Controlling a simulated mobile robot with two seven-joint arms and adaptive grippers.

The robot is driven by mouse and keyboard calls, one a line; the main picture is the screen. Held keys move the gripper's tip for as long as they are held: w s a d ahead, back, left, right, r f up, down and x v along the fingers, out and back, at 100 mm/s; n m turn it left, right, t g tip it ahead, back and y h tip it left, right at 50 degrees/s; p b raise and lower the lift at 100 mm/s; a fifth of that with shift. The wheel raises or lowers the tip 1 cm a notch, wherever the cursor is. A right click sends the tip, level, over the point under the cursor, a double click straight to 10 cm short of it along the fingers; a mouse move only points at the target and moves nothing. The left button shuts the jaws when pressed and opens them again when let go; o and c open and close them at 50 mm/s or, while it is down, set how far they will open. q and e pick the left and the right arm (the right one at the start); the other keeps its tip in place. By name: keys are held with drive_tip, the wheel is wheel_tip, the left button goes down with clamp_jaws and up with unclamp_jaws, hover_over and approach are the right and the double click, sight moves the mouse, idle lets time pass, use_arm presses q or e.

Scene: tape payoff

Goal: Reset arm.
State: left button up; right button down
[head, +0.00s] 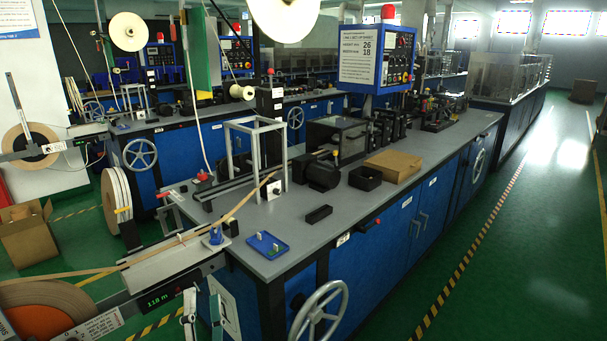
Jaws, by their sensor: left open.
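My left gripper (203,308) shows at the bottom edge, left of centre, low in front of the bench's near end. Its fingers are apart with nothing seen between them, and its lower part is cut off by the frame. The tape payoff is at the lower left: a large tape reel (40,312), partly out of frame, and a light guide plate (160,262) above a dark bar with a lit green display (158,301). A tan tape (240,205) rises from the guide to the bench's upright frame. My right gripper is not in view.
The grey bench (335,230) carries a blue tray (267,245), a small black box (319,214), a cardboard box (392,166) and a control panel (376,58). A handwheel (318,312) sticks out in front. The green aisle floor (500,260) on the right is clear.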

use_arm(q)
drive_tip(key=s+d+f+m+g+h, duration=0.25)
drive_tip(key=d+f+m+h, duration=0.2)
drive_tip(key=f+m, duration=0.4)
drive_tip(key=s+d+f+m+g+h, duration=0.2)
drive_tip(key=s+d+f+m+h, duration=0.25)
drive_tip(key=m, duration=0.75)
drive_tip(key=s+a+f+m+g, duration=0.2)
drive_tip(key=s+f+m+g, duration=0.1)
drive_tip(key=s+f+m, duration=0.2)
drive_tip(key=s+a+f+m+g+p, duration=0.1)
drive_tip(key=s+a+f+m+g, duration=0.1)
drive_tip(key=s+f+m+g, duration=0.2)
drive_tip(key=s+f+m, duration=0.2)
drive_tip(key=s+f, duration=0.2)
drive_tip(key=f, duration=0.2)
drive_tip(key=shift+s+a+h, duration=0.2)
drive_tip(key=shift+a+h, duration=0.1)
drive_tip(key=shift+h, duration=0.1)
drive_tip(key=shift+m, duration=0.25)
